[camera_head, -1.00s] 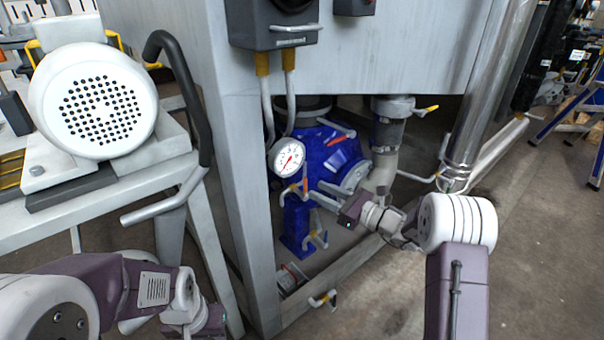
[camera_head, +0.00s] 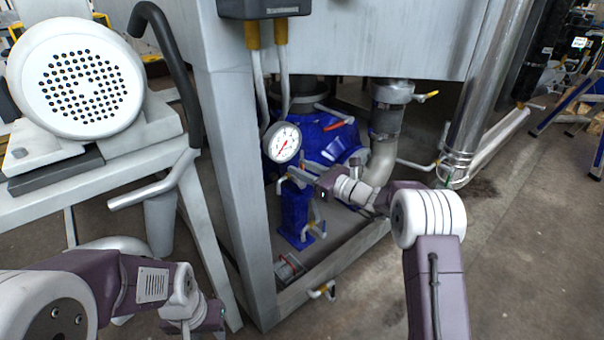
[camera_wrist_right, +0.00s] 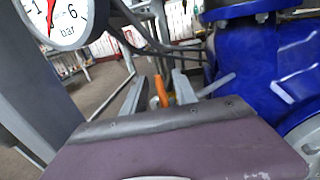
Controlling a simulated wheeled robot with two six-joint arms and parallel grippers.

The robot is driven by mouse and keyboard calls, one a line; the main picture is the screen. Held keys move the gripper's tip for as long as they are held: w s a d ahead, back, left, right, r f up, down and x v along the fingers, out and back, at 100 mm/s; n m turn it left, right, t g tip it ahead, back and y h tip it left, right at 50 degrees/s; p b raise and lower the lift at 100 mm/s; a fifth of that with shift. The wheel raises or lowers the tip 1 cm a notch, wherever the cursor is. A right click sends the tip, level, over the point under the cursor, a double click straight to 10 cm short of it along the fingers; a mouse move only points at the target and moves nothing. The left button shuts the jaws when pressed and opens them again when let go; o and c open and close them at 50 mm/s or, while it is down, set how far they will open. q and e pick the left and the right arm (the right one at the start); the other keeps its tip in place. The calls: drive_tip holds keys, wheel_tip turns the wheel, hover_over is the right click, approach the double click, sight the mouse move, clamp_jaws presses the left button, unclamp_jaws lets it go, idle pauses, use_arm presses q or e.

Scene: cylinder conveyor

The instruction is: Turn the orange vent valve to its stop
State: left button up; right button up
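The orange vent valve handle (camera_wrist_right: 161,92) stands upright between the two grey fingers of my right gripper (camera_wrist_right: 159,94) in the right wrist view. The fingers are apart, with a gap visible on each side of the handle. In the head view the right gripper (camera_head: 302,172) reaches in under the tank, just below the pressure gauge (camera_head: 282,143); the handle (camera_head: 303,167) is small and partly hidden there. My left gripper (camera_head: 206,318) is low at the bottom of the head view; its fingers cannot be made out.
A blue pump (camera_head: 295,215) stands close behind and beside the right gripper. A grey pipe elbow (camera_head: 381,163) and the tank's frame leg (camera_head: 235,200) flank the opening. A white motor (camera_head: 78,80) sits on a bench at left. Open floor (camera_head: 520,240) lies to the right.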

clamp_jaws()
idle(1.4)
